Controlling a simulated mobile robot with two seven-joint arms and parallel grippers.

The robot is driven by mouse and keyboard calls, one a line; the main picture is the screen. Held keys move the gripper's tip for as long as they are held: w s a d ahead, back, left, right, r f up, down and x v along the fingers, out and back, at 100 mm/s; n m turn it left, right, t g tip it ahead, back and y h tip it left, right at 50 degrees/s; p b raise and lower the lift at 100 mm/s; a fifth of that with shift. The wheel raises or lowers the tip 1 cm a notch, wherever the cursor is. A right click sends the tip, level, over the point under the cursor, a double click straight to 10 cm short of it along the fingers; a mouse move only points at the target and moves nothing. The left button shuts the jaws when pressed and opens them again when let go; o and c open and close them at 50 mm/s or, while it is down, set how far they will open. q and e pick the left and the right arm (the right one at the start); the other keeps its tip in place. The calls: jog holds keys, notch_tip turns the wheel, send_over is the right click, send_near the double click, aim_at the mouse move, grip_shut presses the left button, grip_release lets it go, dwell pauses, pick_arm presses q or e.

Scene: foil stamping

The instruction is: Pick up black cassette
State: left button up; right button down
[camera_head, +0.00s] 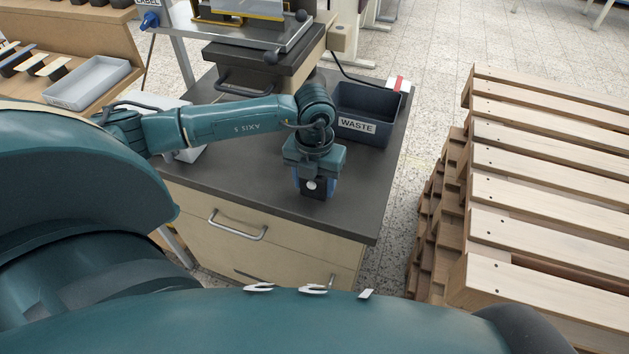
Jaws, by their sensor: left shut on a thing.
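My left arm reaches in from the left over the dark table top (240,180). My left gripper (315,187) points down above the front right part of the table and is shut on the black cassette (318,192). The cassette is a small dark block with a pale round spot on its near face, between blue fingers. Much of it is hidden by the gripper, and I cannot tell whether it touches the table. My right gripper is not in view.
A dark bin labelled WASTE (357,126) stands on the table behind and right of the gripper. The stamping machine (262,60) stands at the back. A grey tray (88,82) lies on a wooden shelf at left. Stacked pallets (545,190) stand at right.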

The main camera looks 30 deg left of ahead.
pick_arm(q)
jog(key=shift+c, duration=1.1)
jog(key=shift+r, duration=0.15)
notch_tip(320, 180, up, 9)
jog(key=shift+r, duration=0.4)
jog(key=shift+s, duration=0.1)
